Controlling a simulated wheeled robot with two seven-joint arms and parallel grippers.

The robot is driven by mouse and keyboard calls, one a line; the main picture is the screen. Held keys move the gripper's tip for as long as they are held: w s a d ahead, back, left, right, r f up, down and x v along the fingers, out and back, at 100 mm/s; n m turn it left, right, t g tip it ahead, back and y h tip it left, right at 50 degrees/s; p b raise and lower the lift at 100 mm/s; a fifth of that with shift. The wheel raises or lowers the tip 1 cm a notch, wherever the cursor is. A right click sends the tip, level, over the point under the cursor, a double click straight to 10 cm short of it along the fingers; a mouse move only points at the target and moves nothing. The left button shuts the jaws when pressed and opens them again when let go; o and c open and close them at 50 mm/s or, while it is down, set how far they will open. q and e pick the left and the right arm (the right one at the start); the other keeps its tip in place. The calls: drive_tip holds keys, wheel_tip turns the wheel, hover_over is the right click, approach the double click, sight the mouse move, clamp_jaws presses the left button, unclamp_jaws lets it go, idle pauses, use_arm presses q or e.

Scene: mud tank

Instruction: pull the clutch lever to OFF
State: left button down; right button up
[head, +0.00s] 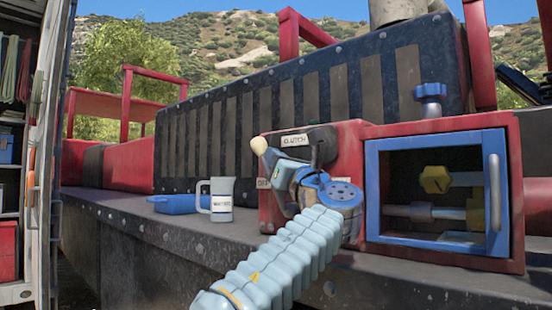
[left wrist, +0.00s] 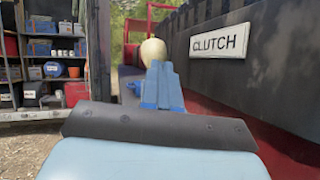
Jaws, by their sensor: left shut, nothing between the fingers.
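The clutch lever shows as a cream round knob (head: 259,146) left of the CLUTCH label (head: 295,140), near the top left of the red housing (head: 348,150). Its shaft is mostly hidden behind my gripper. An OFF label (head: 263,183), partly covered, sits lower left on the housing. My left gripper (head: 279,177) is shut and empty, close below and right of the knob. In the left wrist view the shut blue fingers (left wrist: 161,84) point toward the knob (left wrist: 153,52), which shows just above their tips. I cannot tell whether they touch the lever. My right gripper is not in view.
The blue-framed box (head: 440,145) with yellow valve handles is right of the gripper. A white mug (head: 221,199) and a blue tray (head: 174,204) stand on the grey deck (head: 130,215) to the left. A shelf cabinet (left wrist: 45,62) stands left in the wrist view.

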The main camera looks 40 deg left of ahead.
use_arm(q)
drive_tip(key=shift+a, duration=0.2)
idle(0.4)
drive_tip(key=b+v, duration=0.4)
drive_tip(key=v, duration=1)
drive_tip(key=shift+b, duration=0.4)
